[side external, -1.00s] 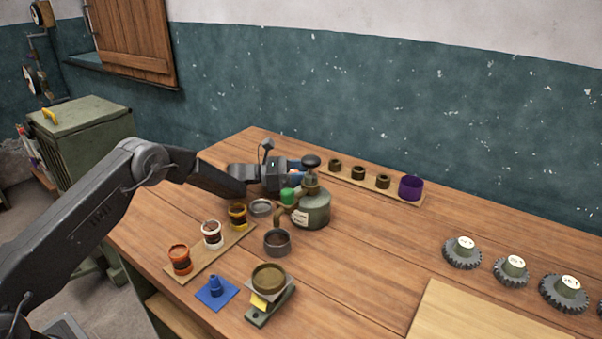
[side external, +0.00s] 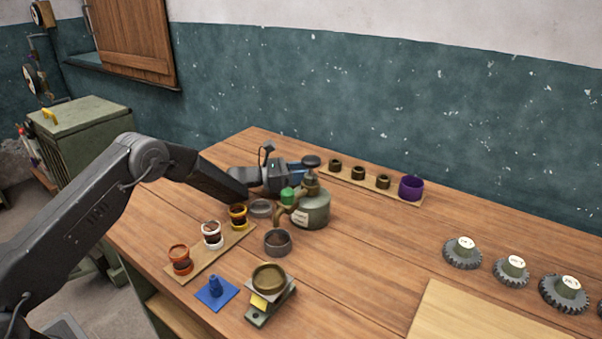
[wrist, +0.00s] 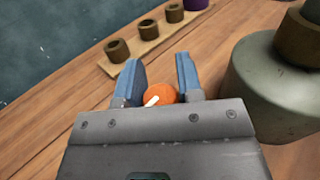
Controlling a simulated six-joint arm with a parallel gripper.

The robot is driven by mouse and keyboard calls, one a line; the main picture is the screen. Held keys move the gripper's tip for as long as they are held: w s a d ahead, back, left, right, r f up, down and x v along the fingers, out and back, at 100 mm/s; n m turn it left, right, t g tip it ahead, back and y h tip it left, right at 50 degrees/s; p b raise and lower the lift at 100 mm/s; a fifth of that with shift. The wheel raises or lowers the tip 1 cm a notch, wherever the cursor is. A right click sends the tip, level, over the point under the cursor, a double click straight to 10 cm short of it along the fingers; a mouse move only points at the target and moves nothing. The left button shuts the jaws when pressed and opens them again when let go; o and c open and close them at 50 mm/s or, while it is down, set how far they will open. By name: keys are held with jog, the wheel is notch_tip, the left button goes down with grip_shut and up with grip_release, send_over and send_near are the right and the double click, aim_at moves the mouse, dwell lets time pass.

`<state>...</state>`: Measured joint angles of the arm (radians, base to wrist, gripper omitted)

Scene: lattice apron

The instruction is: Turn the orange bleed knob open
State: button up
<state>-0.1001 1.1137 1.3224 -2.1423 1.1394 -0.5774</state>
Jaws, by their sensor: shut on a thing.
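The orange bleed knob (wrist: 160,93) shows in the wrist view between the two blue fingers of my gripper (wrist: 160,75), which is shut on it. A short pale pointer mark on the knob slants up to the right. In the side external view the knob is hidden; my gripper (side external: 304,171) is behind the grey-green canister (side external: 314,212), near its top fitting. The canister also shows at the right of the wrist view (wrist: 262,85). It carries a green knob (side external: 288,195) on the left and a dark round handle (side external: 311,161) on top.
A board with several brown rings and a purple cup (side external: 411,188) lies behind and right. A grey cup (side external: 278,241) stands in front of the canister. A board of jars (side external: 212,234) is at left, gears (side external: 462,252) at right. The middle right of the table is clear.

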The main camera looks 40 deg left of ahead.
jog(key=o, duration=0.9)
jog(key=shift+a, duration=0.1)
jog(key=v, duration=1.3)
jog(key=shift+s+a, duration=0.25)
jog(key=shift+s, duration=0.1)
jog(key=shift+r, duration=0.1)
